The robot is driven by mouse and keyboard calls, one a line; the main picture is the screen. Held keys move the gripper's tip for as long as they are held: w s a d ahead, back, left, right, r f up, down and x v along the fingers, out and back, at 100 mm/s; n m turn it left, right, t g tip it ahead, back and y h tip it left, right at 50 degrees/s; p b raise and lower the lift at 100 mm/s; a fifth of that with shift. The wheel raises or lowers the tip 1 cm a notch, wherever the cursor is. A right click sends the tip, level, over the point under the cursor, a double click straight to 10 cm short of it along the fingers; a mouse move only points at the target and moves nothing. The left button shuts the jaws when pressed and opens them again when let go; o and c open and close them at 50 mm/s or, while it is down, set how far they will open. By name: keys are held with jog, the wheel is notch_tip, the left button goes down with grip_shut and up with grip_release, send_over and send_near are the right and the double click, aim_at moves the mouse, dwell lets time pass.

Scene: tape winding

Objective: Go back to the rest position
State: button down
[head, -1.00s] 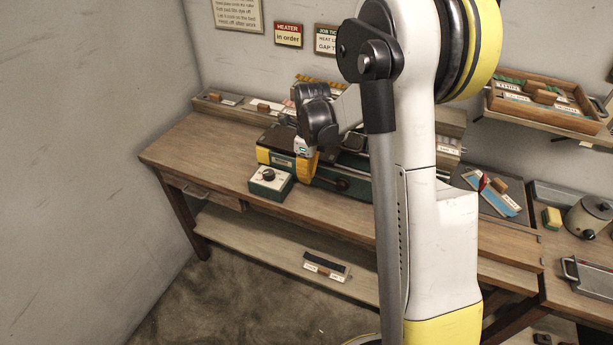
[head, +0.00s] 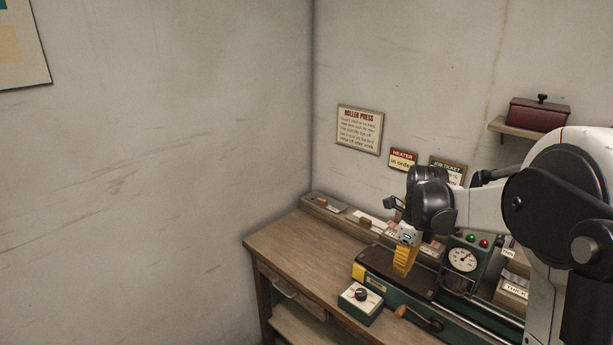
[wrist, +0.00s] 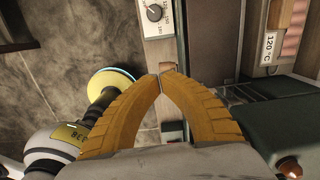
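My gripper (head: 402,272) shows in the head view with its yellow fingers pointing down, in front of or above the left part of the green roller press (head: 385,272). Its height above the press is hard to tell. In the wrist view the two ribbed yellow fingers of my gripper (wrist: 159,78) meet at their tips, with nothing visibly held. A small brown piece (wrist: 168,69) shows just beyond the tips, and I cannot tell whether it touches them. The arm reaches in from the right in the head view.
A control box with a black knob (head: 361,295) stands on the wooden bench (head: 290,248) before the press. A wooden-handled crank (head: 420,317) is on the press front and a dial gauge (head: 463,260) behind it. A red box (head: 539,115) sits on a wall shelf. The bench's left end is clear.

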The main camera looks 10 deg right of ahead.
jog(key=s+a+r+n+t+b, duration=0.25)
jog(key=s+a+r+n, duration=0.55)
jog(key=s+n, duration=0.4)
jog(key=s+a+f+n+t, duration=0.3)
jog(key=s+a+n, duration=0.3)
jog(key=n, duration=0.9)
jog(key=shift+s+f+n+t, duration=0.25)
jog(key=shift+s+t, duration=0.2)
jog(key=shift+s, duration=1.15)
